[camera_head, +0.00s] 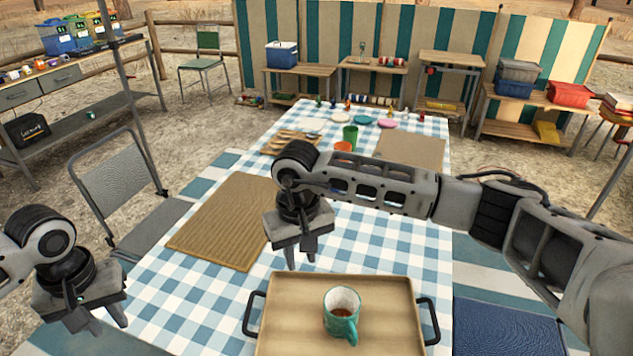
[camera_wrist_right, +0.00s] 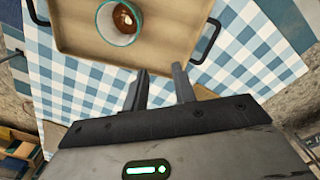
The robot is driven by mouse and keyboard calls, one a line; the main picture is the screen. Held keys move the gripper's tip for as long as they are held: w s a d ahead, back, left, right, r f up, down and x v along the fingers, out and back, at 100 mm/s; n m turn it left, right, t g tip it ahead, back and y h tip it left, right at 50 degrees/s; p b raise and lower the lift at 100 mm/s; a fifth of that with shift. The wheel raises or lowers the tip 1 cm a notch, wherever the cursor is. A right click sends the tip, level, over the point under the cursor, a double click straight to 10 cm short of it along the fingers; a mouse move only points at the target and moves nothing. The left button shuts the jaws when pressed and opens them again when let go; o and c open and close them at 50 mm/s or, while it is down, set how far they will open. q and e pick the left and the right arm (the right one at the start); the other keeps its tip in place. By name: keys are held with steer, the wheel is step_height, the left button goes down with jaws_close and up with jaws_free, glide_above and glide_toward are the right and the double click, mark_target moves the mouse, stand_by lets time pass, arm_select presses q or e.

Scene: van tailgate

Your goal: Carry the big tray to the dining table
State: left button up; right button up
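The big tan tray (camera_head: 275,330) with two dark handles is at the near end of the dining table (camera_head: 375,240), over its blue-and-white checked cloth. Its near edge is cut off. A teal mug (camera_head: 341,318) with brown drink stands upright on it. My right gripper (camera_head: 300,255) is open and empty, pointing down above the cloth just beyond the tray's far edge. The right wrist view shows its parted fingers (camera_wrist_right: 162,88) beside the tray (camera_wrist_right: 180,30), clear of the handles. My left gripper (camera_head: 102,322) is empty, left of the tray, its fingers apart.
A woven placemat (camera_head: 225,220) lies left of my right gripper, and another mat (camera_head: 410,150) lies farther right. Cups, plates and bottles stand at the far end. A folding chair (camera_head: 125,190) stands at left; a blue seat (camera_head: 505,325) is at right.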

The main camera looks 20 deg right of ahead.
step_height(320, 180, up, 12)
steer(key=shift+s+d+f, duration=0.15)
steer(key=shift+d+f, duration=0.05)
steer(key=shift+d, duration=0.25)
